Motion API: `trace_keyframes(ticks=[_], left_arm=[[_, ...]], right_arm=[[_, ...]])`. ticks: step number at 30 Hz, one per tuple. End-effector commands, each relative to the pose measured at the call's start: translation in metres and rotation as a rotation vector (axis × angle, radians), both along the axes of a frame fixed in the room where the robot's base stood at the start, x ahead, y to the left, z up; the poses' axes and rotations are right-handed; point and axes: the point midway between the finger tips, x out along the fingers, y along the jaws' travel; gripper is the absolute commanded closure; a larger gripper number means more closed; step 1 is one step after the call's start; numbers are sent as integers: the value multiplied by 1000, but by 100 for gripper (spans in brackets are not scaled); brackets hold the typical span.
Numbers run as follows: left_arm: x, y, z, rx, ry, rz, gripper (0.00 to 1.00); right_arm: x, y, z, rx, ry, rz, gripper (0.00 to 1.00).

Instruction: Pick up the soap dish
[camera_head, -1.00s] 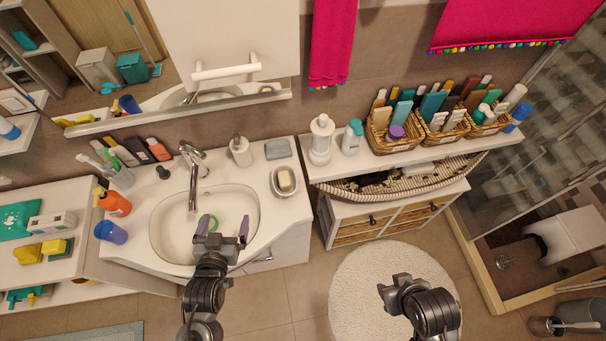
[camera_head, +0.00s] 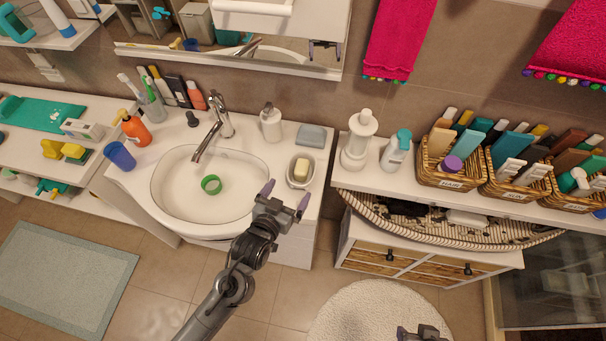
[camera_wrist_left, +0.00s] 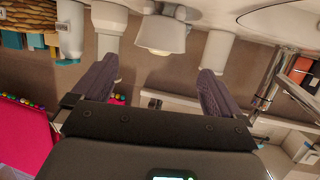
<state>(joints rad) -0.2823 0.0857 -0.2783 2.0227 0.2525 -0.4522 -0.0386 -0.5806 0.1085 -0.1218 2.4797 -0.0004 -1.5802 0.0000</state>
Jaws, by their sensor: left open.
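The soap dish (camera_head: 299,184) is a small white oval bowl at the right front of the sink counter, holding a pale yellow soap bar (camera_head: 301,170). My left gripper (camera_head: 286,196) is open and empty at the counter's front edge, just in front of the dish, fingers pointing toward it. In the left wrist view, which is upside down, the dish (camera_wrist_left: 162,36) appears ahead, between the open fingers (camera_wrist_left: 158,72) and apart from them. My right gripper (camera_head: 421,334) is cut off by the bottom edge of the head view, so its jaws cannot be read.
A grey-blue pad (camera_head: 311,136) lies behind the dish. A soap dispenser (camera_head: 271,125) stands behind and left. The sink basin (camera_head: 185,195) with a green ring (camera_head: 211,184) is on the left. A white pump bottle (camera_head: 358,140) stands on the shelf to the right.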

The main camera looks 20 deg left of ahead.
Motion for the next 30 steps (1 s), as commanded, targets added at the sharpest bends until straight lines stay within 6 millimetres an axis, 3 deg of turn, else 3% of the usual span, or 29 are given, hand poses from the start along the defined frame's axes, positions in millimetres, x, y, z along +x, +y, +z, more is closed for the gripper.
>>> trace_keyframes(ticks=[6, 14, 24, 30], left_arm=[[28, -1, -8, 0, -1, 2, 0], [41, -1, -11, 0, 0, 1, 0], [80, -1, -21, -1, 0, 1, 0], [85, -1, -22, -1, 1, 1, 0]], right_arm=[[0, -2, -3, -8, 0, 3, 57], [0, -5, -4, -18, -1, 9, 57], [0, -4, -8, -14, -1, 7, 57], [0, -3, -8, -10, -1, 4, 57]])
